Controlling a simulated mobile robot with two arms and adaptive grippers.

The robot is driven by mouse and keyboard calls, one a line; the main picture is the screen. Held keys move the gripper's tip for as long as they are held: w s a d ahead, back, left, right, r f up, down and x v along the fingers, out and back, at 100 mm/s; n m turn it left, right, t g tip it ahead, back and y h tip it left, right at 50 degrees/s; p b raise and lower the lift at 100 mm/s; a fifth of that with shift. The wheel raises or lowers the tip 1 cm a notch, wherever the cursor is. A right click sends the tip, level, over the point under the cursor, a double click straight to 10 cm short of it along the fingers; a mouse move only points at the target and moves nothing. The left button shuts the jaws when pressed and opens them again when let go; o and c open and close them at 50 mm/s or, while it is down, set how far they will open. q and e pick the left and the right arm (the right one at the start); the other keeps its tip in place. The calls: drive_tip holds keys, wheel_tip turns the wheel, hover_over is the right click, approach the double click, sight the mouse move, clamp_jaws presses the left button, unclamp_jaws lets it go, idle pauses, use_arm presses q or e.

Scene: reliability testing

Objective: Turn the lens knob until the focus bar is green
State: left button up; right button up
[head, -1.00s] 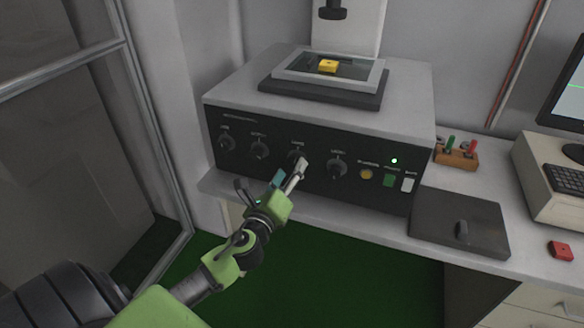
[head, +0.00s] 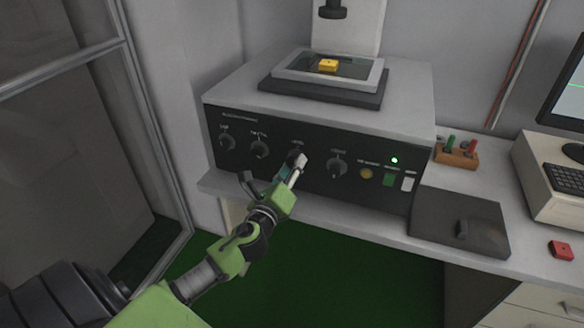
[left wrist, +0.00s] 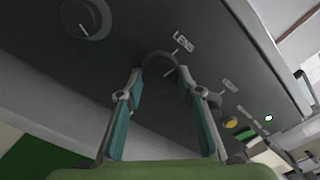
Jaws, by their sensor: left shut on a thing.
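The lens knob (left wrist: 158,64) is the dark round knob under its label in the left wrist view. It is the third knob from the left on the black front panel and is mostly covered by my gripper in the head view. My left gripper (head: 295,164) is shut on the knob, with its teal-padded fingers (left wrist: 160,95) on either side of it. I cannot tell a focus bar there. My right gripper is not in view.
Other knobs (head: 259,149) (head: 337,166) flank the lens knob. A yellow button (head: 366,173), green switch (head: 389,180) and white switch (head: 407,184) are farther right. A yellow piece (head: 328,65) sits on the stage. A dark pad (head: 480,218) lies on the bench.

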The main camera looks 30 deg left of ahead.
use_arm(q)
drive_tip(key=shift+n, duration=0.3)
drive_tip(key=shift+n+p, duration=1)
drive_tip(key=shift+n, duration=7)
drive_tip(key=o, duration=1.1)
